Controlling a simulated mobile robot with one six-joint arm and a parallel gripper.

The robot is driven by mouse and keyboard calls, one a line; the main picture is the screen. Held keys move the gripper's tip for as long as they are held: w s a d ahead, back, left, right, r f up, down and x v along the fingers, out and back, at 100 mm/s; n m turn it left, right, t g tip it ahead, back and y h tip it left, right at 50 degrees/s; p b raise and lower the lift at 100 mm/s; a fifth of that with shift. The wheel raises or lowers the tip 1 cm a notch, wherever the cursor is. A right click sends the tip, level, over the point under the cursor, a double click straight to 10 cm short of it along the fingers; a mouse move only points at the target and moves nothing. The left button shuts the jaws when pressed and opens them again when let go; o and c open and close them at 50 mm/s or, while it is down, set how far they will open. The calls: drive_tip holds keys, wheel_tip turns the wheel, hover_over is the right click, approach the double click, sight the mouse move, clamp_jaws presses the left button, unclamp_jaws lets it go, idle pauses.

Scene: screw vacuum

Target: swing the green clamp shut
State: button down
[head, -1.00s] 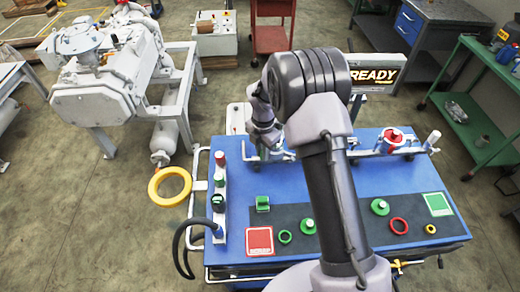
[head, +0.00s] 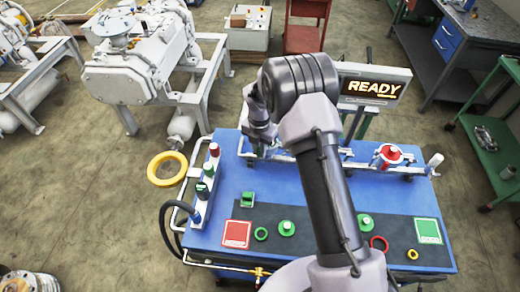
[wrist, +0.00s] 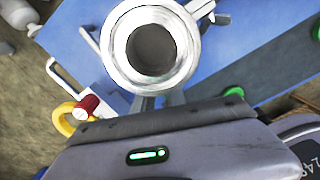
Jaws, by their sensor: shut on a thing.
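My gripper (head: 261,148) is low over the back left of the blue bench (head: 310,180), at the left end of the metal pipe line. In the wrist view a white metal flange (wrist: 112,45) with a dark round opening stands just ahead of my gripper's housing. I cannot make out a green clamp for certain. A red clamp (head: 388,153) sits on the right end of the pipe line.
A post with a red cap (head: 214,149) stands left of my gripper. A READY screen (head: 374,88) stands behind. A yellow ring (head: 167,169) is left of the bench.

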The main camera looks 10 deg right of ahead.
drive_tip(key=c, duration=1.4)
unclamp_jaws()
drive_tip(key=shift+d, duration=0.1)
drive_tip(key=shift+o, duration=0.2)
wheel_tip(320, 180, up, 17)
drive_tip(key=p, duration=0.2)
drive_tip(key=shift+r+p, duration=0.2)
drive_tip(key=shift+p, duration=0.2)
